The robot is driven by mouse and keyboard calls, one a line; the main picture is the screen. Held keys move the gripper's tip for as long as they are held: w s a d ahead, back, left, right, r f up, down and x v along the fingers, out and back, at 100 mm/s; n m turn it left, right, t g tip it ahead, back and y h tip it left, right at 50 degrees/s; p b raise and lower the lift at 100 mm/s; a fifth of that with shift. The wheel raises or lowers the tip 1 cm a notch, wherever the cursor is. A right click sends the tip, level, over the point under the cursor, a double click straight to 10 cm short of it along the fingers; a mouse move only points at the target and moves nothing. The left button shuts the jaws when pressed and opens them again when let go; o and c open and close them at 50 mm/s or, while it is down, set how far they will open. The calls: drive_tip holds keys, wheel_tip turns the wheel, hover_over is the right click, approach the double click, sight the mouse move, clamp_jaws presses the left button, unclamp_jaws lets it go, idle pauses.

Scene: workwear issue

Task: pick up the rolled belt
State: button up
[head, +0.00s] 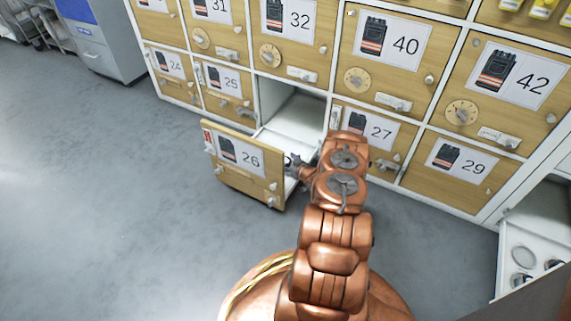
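No rolled belt can be made out with certainty. Pulled out from the cabinet is the wooden front numbered 26 (233,180), with a white interior (293,118) behind it; the part I see looks bare. My gripper (293,164) is small and dark, at the right end of front 26, close to or at its inner side. My copper arm hides part of it and whatever lies beneath. Whether its fingers are open or shut cannot be told. Round items (520,256) lie in a white open compartment (508,236) at the far right; I cannot tell what they are.
Closed wooden fronts numbered 25 (229,82), 27 (379,132), 32 (298,20), 40 (404,46), 42 (529,83) and 29 (463,163) surround the opening. A grey cabinet (104,45) stands at the back left. The grey floor (105,190) at left is clear.

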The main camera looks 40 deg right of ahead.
drive_tip(key=c, duration=0.9)
drive_tip(key=shift+r, duration=0.1)
